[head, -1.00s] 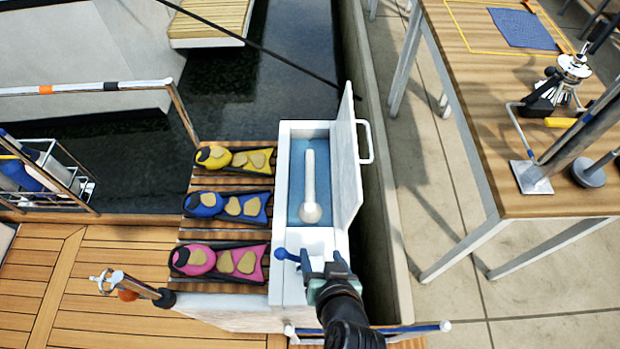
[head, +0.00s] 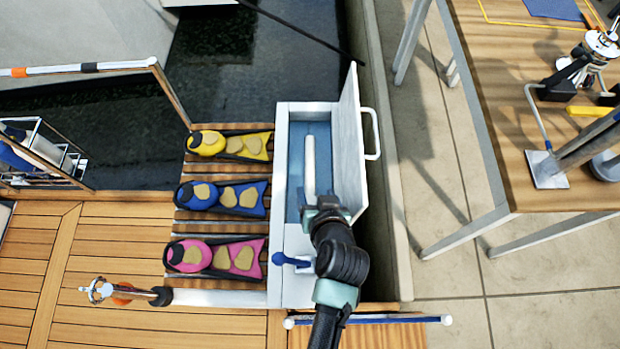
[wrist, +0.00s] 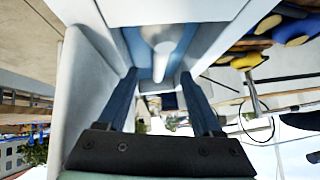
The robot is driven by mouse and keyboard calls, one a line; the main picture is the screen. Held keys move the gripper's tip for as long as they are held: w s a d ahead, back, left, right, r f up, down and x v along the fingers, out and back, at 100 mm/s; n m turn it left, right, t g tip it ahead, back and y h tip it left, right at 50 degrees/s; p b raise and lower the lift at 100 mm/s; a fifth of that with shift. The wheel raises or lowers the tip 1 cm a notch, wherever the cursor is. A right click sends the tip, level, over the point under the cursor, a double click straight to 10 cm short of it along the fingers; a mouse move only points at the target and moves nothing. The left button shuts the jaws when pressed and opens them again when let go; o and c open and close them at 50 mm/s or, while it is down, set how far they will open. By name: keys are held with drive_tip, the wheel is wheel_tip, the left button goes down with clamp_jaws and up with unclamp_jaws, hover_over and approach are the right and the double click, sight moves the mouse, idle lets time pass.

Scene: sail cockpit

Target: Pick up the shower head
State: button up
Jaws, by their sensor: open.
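The white shower head (head: 310,165) lies lengthwise in the blue-lined well of an open white locker (head: 281,190). In the head view its handle shows, and its round end is hidden behind my gripper (head: 322,206). In the wrist view, the shower head (wrist: 163,42) shows beyond and between the two blue fingers of my gripper (wrist: 160,88). The fingers are spread and hold nothing. My gripper is over the near end of the well; I cannot tell its exact height above the shower head.
The raised locker lid (head: 349,150) stands close on the right of the well. A blue-knobbed lever (head: 290,260) is on the locker's near part. Yellow, blue and pink fins (head: 240,257) lie on slats to the left. A wooden table (head: 480,120) stands at the right.

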sight(311, 184)
drive_tip(key=shift+x, duration=3.55)
drive_tip(key=shift+s+a, duration=0.1)
clamp_jaws()
